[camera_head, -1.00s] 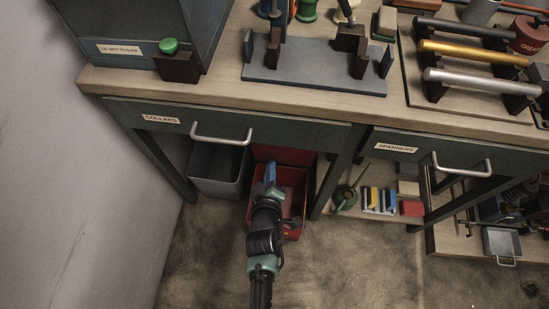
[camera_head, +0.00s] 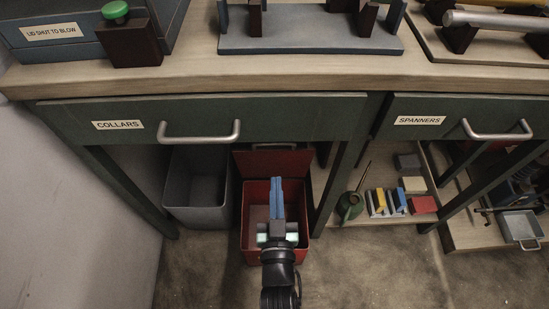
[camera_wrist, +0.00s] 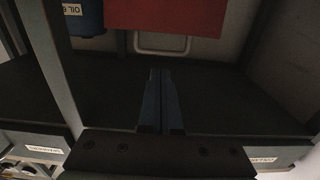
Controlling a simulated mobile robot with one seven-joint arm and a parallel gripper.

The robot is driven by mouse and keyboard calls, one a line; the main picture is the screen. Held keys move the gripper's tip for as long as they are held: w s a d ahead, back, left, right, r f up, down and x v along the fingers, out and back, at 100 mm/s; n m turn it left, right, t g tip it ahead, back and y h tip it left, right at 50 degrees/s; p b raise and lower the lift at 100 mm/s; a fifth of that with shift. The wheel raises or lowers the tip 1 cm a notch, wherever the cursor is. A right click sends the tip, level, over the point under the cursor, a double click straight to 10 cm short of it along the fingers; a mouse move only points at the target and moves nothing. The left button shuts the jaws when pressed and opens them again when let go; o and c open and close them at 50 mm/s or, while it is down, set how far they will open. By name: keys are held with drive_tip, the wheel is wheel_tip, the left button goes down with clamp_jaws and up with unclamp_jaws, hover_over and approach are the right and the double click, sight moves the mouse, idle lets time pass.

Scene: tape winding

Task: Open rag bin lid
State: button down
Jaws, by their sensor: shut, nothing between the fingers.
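The red rag bin (camera_head: 248,218) stands on the floor under the bench, below the drawer marked COLLARS. Its red lid (camera_head: 270,161) is raised at the back, and the bin's mouth is open toward me. My gripper (camera_head: 277,182) is in front of the open mouth in the head view, its blue fingers together and empty, pointing toward the lid. The fingers hide part of the bin's inside, and I cannot tell their height over the rim. In the wrist view, the shut fingers (camera_wrist: 161,75) point toward a red panel (camera_wrist: 165,14) at the top, apart from it.
A grey open bin (camera_head: 197,190) stands just left of the rag bin. The drawer handle (camera_head: 199,133) juts out above. A bench leg (camera_head: 340,180) is close on the right, then a low shelf with a green oil can (camera_head: 350,206). The floor in front is clear.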

drive_tip(key=w+b, duration=0.3)
drive_tip(key=w, duration=0.5)
drive_tip(key=shift+w, duration=0.25)
